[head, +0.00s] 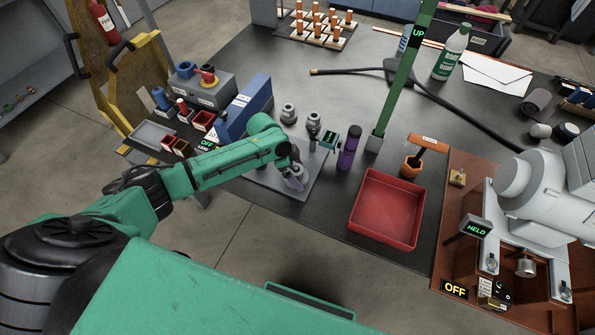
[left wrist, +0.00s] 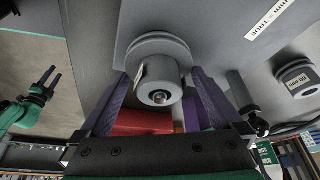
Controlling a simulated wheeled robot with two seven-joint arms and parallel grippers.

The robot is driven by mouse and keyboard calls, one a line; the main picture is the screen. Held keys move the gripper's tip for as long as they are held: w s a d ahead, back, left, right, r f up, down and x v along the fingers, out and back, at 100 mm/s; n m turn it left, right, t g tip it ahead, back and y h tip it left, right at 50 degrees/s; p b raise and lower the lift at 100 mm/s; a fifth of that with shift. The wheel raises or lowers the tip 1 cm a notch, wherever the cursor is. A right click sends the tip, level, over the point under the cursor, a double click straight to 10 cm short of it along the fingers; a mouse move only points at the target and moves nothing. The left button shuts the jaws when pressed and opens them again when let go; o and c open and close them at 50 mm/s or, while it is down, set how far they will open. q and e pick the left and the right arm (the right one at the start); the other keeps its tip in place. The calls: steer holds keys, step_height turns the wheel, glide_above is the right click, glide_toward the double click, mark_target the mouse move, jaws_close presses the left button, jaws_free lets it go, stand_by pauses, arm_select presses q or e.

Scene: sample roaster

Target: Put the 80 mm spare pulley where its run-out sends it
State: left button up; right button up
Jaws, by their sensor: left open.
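A grey stepped pulley (left wrist: 158,65) with a small tag on its side fills the middle of the left wrist view. My left gripper (head: 296,181) is open, with its purple fingers to either side of the pulley's hub. In the head view this pulley (head: 301,171) is partly hidden by the gripper, at the grey plate (head: 262,180). A second pulley (left wrist: 296,78), marked 60 mm, stands to the right in the wrist view. Two pulleys (head: 288,113) (head: 313,122) stand farther back in the head view. My right gripper (left wrist: 45,82) is open and empty at the wrist view's left edge.
A red tray (head: 352,218) lies right of the plate, empty. A small lit display (head: 330,138), a purple cylinder (head: 349,148) and a green post (head: 398,85) stand close by. A blue box (head: 246,105) is behind the arm. A machine marked HELD (head: 476,229) stands right.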

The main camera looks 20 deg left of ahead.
arm_select(q)
steer(key=shift+c, duration=0.3)
steer(key=c, duration=1.3)
steer(key=shift+r+p, duration=3.75)
steer(key=shift+r, duration=0.05)
steer(key=shift+c, duration=0.2)
